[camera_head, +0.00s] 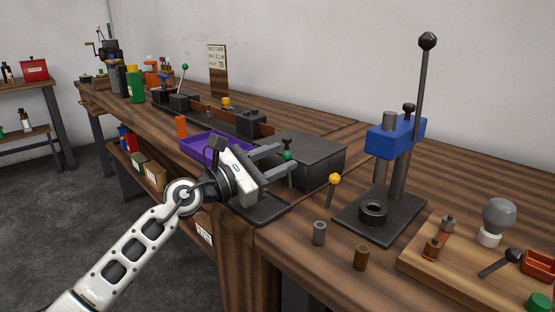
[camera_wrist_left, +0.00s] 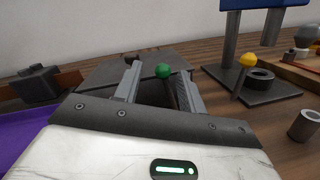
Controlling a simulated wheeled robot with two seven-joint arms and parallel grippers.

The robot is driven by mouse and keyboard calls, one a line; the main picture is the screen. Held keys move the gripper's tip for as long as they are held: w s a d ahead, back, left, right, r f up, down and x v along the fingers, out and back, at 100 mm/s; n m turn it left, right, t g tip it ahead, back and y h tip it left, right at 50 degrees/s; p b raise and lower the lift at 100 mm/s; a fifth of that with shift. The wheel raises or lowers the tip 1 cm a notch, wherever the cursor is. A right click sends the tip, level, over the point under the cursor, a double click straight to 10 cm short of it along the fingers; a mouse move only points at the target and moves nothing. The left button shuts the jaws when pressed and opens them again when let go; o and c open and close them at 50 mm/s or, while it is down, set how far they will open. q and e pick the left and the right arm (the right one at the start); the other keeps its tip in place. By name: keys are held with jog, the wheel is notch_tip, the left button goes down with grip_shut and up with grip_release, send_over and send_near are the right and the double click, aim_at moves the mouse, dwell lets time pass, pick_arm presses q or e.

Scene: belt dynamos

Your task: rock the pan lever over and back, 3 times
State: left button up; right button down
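A lever with a green ball knob (camera_head: 287,155) stands at the near side of a dark grey box (camera_head: 315,160). No label shows whether it is the pan lever. My left gripper (camera_head: 279,158) is open, with its fingers reaching toward the box around this lever. In the left wrist view the green knob (camera_wrist_left: 163,71) and its dark rod lie between the two fingers, nearer the right one, with a gap at the left. Whether the right finger touches the rod I cannot tell. My right gripper is not in view.
A yellow-knobbed lever (camera_head: 334,178) stands close to the right of the gripper. A blue-headed press (camera_head: 396,135) with a tall lever is beyond it. Loose cylinders (camera_head: 319,232) stand in front. A purple tray (camera_head: 205,146) lies left of the gripper.

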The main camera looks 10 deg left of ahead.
pick_arm(q)
jog(key=shift+d, duration=0.1)
jog(key=v, duration=0.4)
jog(key=b+v, duration=0.1)
jog(key=v, duration=0.4)
jog(key=shift+s+f+b, duration=0.15)
jog(key=shift+f+b, duration=0.1)
jog(key=shift+b, duration=0.05)
jog(key=b+v, duration=0.1)
jog(key=v, duration=0.5)
jog(key=shift+s+a+r+b, duration=0.15)
jog(key=shift+s+a+b, duration=0.1)
jog(key=shift+a+b, duration=0.15)
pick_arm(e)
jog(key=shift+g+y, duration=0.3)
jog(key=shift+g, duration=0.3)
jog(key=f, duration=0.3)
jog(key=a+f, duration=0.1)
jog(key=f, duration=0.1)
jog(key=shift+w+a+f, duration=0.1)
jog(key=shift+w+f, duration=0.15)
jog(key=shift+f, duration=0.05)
